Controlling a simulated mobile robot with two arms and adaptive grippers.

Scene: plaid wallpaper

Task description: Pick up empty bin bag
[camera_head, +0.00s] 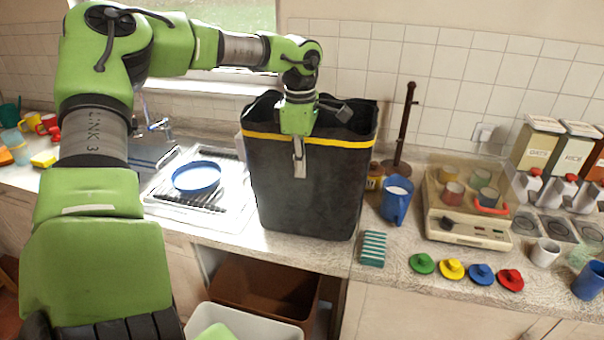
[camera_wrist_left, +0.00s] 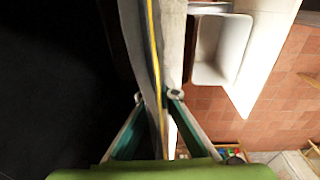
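The empty bin bag (camera_head: 310,195) is tall and black with a yellow band around its upper part. It is upright over the sink-side counter, its mouth open at the top. My left gripper (camera_head: 299,150) is at its near rim, one finger hanging down the outside. In the left wrist view, the fingers (camera_wrist_left: 157,97) lie one on each side of the bag's wall (camera_wrist_left: 155,50), tips close against it, and look shut on it. The dark inside of the bag fills the left of that view. My right gripper is not in view.
A blue-rimmed dish (camera_head: 197,178) sits on the drainer to the left. A blue jug (camera_head: 396,200), a brown stand (camera_head: 402,135), a striped sponge (camera_head: 373,249) and coloured lids are to the right. A brown bin (camera_head: 262,285) and a white bin (camera_head: 250,322) are below the counter.

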